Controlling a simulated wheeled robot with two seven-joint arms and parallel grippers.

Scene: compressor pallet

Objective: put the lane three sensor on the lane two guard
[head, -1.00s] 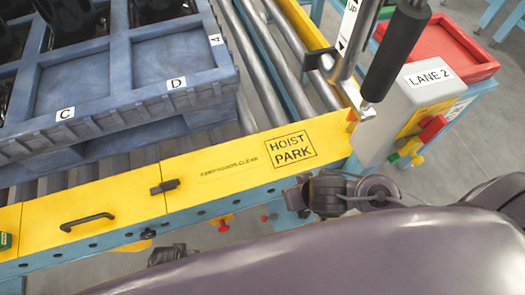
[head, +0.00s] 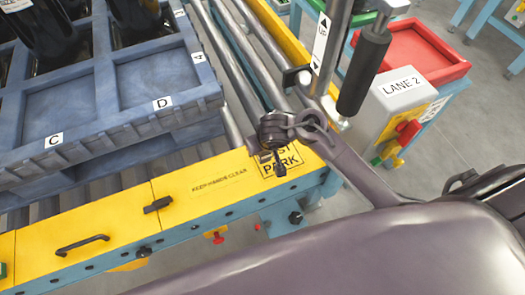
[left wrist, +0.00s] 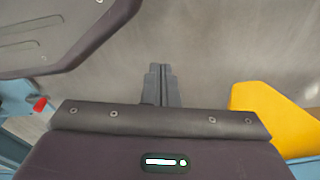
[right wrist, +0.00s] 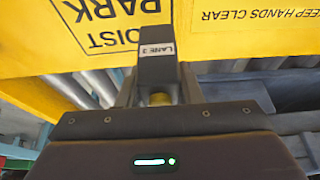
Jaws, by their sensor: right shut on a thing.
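My right gripper (head: 272,150) is over the HOIST PARK end of the yellow guard panel (head: 205,187). In the right wrist view my right gripper (right wrist: 160,85) is shut on a dark grey block with a LANE 3 label, the lane three sensor (right wrist: 155,70). A yellow round part shows between the fingers. The yellow panel lies beyond the sensor; I cannot tell the gap. A LANE 2 label is on a grey box (head: 385,112) at the right; I cannot tell which guard is lane two's. My left gripper (left wrist: 161,85) is shut and empty over grey floor.
A blue pallet crate (head: 130,115) with dark bottles stands on the rollers at the left. A red tray (head: 425,52) is behind the grey box.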

